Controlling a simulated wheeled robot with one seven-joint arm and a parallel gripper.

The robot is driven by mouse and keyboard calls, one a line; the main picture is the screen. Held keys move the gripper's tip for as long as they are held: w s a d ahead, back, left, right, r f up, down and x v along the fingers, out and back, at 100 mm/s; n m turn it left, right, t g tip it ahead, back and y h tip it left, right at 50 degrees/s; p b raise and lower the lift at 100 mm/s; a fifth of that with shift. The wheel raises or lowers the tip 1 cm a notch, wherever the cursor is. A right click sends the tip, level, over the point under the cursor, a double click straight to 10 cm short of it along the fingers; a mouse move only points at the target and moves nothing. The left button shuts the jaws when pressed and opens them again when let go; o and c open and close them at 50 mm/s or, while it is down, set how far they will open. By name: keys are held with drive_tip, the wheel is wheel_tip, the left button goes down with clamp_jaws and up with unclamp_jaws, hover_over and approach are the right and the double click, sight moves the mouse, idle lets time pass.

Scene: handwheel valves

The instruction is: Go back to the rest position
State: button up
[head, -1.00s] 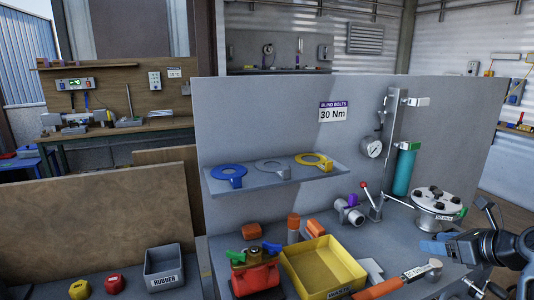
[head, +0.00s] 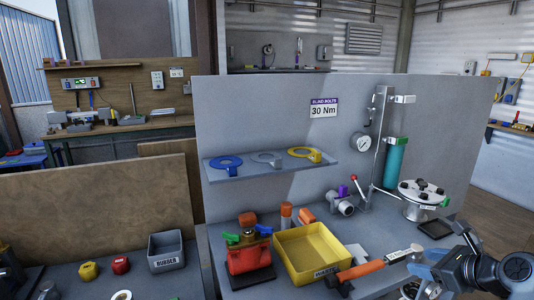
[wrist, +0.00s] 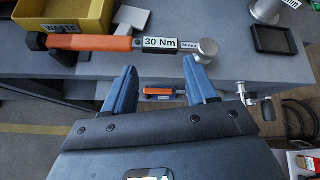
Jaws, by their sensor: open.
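My gripper (wrist: 162,92) is open and empty in the wrist view, its two blue fingers apart. It is at the front edge of the grey bench, near a torque wrench (wrist: 110,43) with an orange handle and a "30 Nm" label. In the head view my gripper (head: 422,262) is at the lower right, close to the head of the torque wrench (head: 366,268). I cannot tell from the head view whether the fingers touch anything.
A yellow waste tray (head: 313,252), a red valve body (head: 249,258) and a flanged lid with bolts (head: 423,196) stand on the bench. An upright grey panel (head: 260,115) backs it, with a shelf (head: 270,170) of rings. A second orange-handled tool (wrist: 160,91) shows below the bench edge.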

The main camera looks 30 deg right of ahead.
drive_tip(key=s+a+f+n, duration=0.2)
drive_tip(key=a+f+n, duration=0.1)
drive_tip(key=a+n, duration=0.35)
drive_tip(key=s+a+f+n+h, duration=0.1)
drive_tip(key=s+a+f+n, duration=0.15)
drive_tip(key=a+n, duration=0.4)
drive_tip(key=s+a+f+n, duration=0.2)
drive_tip(key=s+a+n, duration=0.15)
drive_tip(key=a, duration=0.55)
drive_tip(key=s+a+r+n+t+y, duration=0.2)
drive_tip(key=s+a+r+n, duration=0.3)
drive_tip(key=n, duration=0.4)
drive_tip(key=s+a+r+n+t+y, duration=0.2)
drive_tip(key=s+a+r+n, duration=0.4)
drive_tip(key=s+a+n, duration=0.2)
drive_tip(key=shift+a+r+n, duration=0.25)
drive_tip(key=shift+a+n, duration=0.85)
drive_tip(key=shift+n, duration=0.15)
